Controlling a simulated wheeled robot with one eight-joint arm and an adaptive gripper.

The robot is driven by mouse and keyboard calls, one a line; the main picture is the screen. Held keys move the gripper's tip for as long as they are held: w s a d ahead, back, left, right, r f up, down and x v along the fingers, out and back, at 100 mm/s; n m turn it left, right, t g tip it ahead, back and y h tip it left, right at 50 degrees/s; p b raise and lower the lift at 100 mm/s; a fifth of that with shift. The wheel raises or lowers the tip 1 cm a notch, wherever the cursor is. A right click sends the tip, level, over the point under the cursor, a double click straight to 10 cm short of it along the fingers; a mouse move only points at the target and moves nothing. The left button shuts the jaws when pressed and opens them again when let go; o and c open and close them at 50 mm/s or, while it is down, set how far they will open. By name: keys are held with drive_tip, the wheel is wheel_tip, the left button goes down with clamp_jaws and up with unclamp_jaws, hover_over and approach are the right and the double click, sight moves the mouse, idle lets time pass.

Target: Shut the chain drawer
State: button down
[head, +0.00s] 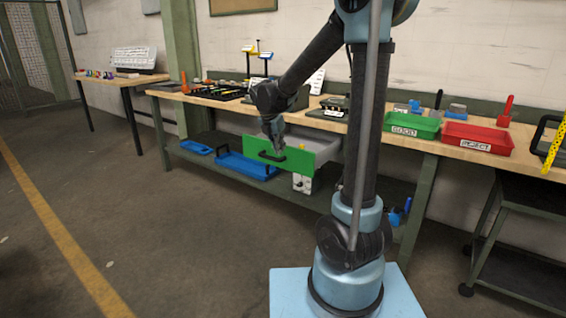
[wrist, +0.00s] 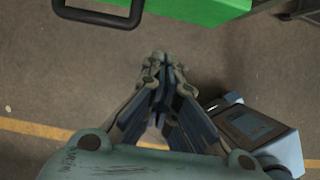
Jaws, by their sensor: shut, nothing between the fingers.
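The chain drawer (head: 298,160) has a green front with a dark bar handle (head: 271,156) and stands pulled out from under the workbench. Its grey side wall shows behind the front. My gripper (head: 275,150) is shut and empty, hanging down by the drawer front near the handle. In the wrist view the shut fingers (wrist: 163,60) point toward the drawer, with floor below them. The green drawer front (wrist: 200,8) and the black handle (wrist: 98,10) show at the top edge, apart from the fingertips in the picture. I cannot tell whether the gripper touches the drawer.
The workbench (head: 440,150) carries a green tray (head: 408,125), a red tray (head: 477,138) and several tools. Blue bins (head: 245,165) lie on the lower shelf. A dark cart (head: 520,230) stands at the right. The floor (head: 170,240) in front is clear.

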sight(289, 161)
drive_tip(key=shift+w+d+f, duration=0.7)
drive_tip(key=shift+w+f, duration=0.3)
drive_tip(key=shift+f, duration=0.55)
drive_tip(key=shift+w+d+f, duration=0.75)
drive_tip(key=shift+w+f, duration=0.2)
drive_tip(key=shift+f, duration=0.55)
drive_tip(key=shift+w+d+f, duration=0.7)
drive_tip(key=shift+w+f, duration=0.3)
drive_tip(key=shift+f, duration=0.55)
